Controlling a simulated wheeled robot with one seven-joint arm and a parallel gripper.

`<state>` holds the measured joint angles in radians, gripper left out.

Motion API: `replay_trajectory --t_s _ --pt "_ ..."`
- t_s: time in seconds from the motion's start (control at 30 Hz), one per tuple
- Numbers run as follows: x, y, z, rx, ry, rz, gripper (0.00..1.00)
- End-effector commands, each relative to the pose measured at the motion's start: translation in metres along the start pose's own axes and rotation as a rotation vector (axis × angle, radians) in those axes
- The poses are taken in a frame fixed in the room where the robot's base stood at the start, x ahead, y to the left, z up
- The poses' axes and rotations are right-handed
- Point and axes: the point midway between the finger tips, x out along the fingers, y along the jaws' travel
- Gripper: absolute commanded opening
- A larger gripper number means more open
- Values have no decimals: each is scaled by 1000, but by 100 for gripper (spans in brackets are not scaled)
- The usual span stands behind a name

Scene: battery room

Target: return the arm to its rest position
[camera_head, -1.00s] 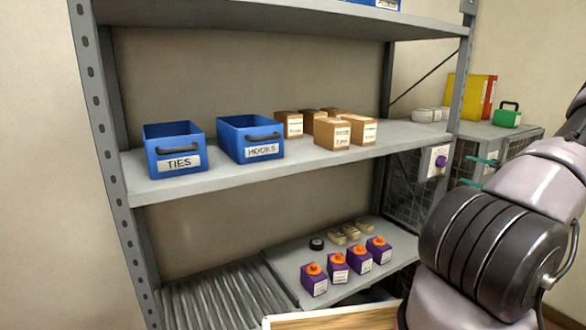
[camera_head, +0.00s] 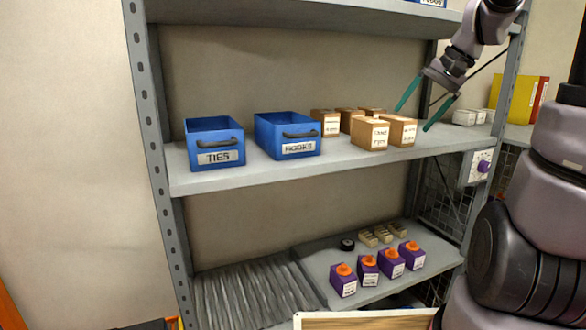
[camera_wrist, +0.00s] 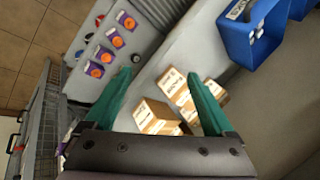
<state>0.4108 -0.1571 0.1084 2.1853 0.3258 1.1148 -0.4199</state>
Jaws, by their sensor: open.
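My gripper (camera_head: 424,105) is open and empty, with two green fingers spread apart. In the head view it hangs from my arm at the upper right, by the middle shelf and near the brown boxes. In the wrist view the gripper (camera_wrist: 160,100) points toward the shelf, and brown boxes (camera_wrist: 160,115) show between and beyond its fingers. I cannot tell how far apart the fingertips and the boxes are. My arm links (camera_head: 545,180) fill the right side of the head view.
The middle shelf (camera_head: 240,178) holds a blue TIES bin (camera_head: 214,142), a blue HOOKS bin (camera_head: 287,135) and several brown boxes (camera_head: 370,134). Below are several purple items with orange tops (camera_head: 368,272). The shelf's left post (camera_head: 150,100) stands upright. A yellow binder (camera_head: 520,95) is at right.

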Motion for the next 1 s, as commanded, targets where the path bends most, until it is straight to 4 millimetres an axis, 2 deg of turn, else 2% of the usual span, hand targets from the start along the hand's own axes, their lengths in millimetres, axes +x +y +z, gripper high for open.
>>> replay_trajectory --t_s 0.03,0.2,0.4,0.6,1.0 --pt "-10 -7 23 -39 28 24 88" --pt "-34 -10 84 -131 127 84 88" --pt "-54 0 133 -209 237 94 88" --pt "-61 8 151 -239 289 85 88" --pt "-61 9 152 -240 292 84 88"
